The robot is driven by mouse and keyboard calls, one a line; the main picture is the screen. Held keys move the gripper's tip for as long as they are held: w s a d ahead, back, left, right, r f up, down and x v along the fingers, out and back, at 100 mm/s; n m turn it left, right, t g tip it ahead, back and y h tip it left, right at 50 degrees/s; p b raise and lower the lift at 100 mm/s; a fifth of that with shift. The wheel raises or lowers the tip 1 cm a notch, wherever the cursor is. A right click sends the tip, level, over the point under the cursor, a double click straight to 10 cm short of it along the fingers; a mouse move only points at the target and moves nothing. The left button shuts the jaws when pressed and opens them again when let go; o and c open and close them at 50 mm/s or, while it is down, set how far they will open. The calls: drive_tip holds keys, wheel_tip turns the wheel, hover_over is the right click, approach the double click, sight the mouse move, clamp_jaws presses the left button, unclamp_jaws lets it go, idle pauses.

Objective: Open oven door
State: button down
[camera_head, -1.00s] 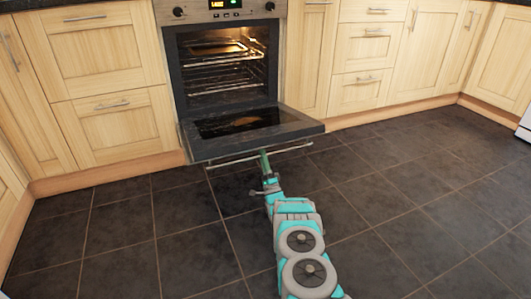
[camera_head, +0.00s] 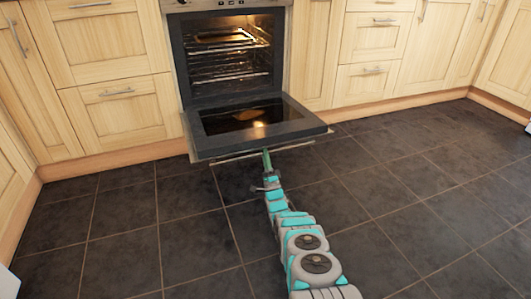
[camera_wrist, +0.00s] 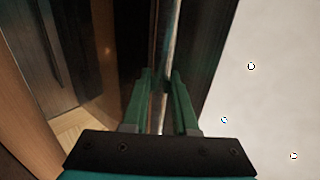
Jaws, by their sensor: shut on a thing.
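The oven (camera_head: 228,52) is built into the cabinets at the back, with its lit inside and racks showing. Its door (camera_head: 200,122) is folded down to about level, with the glass facing up. The handle (camera_head: 225,158) runs along the door's outer edge. My gripper (camera_head: 267,158) is at the handle, a little right of its middle. In the wrist view, the green fingers of my gripper (camera_wrist: 161,88) are on both sides of the handle bar (camera_wrist: 169,45) and shut on it. The fingertips are small in the head view.
Wooden cabinets and drawers (camera_head: 125,105) stand on both sides of the oven. The dark tiled floor (camera_head: 420,200) is clear in front and to the right.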

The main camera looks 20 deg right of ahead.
drive_tip(key=shift+a, duration=0.15)
drive_tip(key=c, duration=0.7)
unclamp_jaws()
drive_tip(key=shift+f, duration=0.1)
